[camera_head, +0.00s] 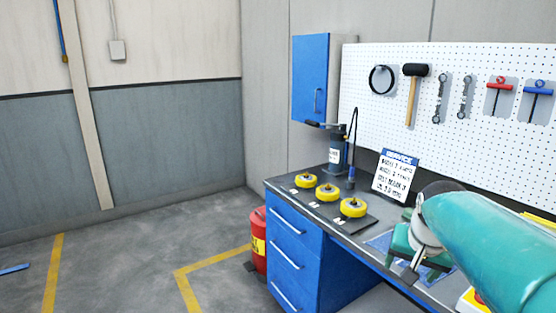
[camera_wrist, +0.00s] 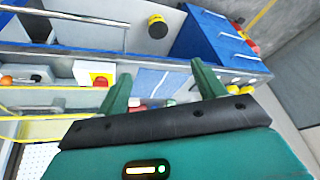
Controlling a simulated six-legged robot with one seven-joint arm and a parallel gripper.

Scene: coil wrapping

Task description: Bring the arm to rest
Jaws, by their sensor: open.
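My gripper (camera_wrist: 162,85) shows in the wrist view with its two green fingers spread apart. In the head view my teal arm reaches in from the right, over the right part of the workbench (camera_head: 340,222). Beneath its grey joint are dark green parts (camera_head: 402,243) above a blue mat (camera_head: 378,242); I cannot tell whether these are my gripper or something on the bench. Several yellow spools (camera_head: 327,192) stand in a row on a dark plate on the bench, left of the arm.
A blue cabinet (camera_head: 311,77) is on the wall. A red barrel (camera_head: 259,240) stands beside the blue drawers (camera_head: 290,250). The floor at left is mostly clear.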

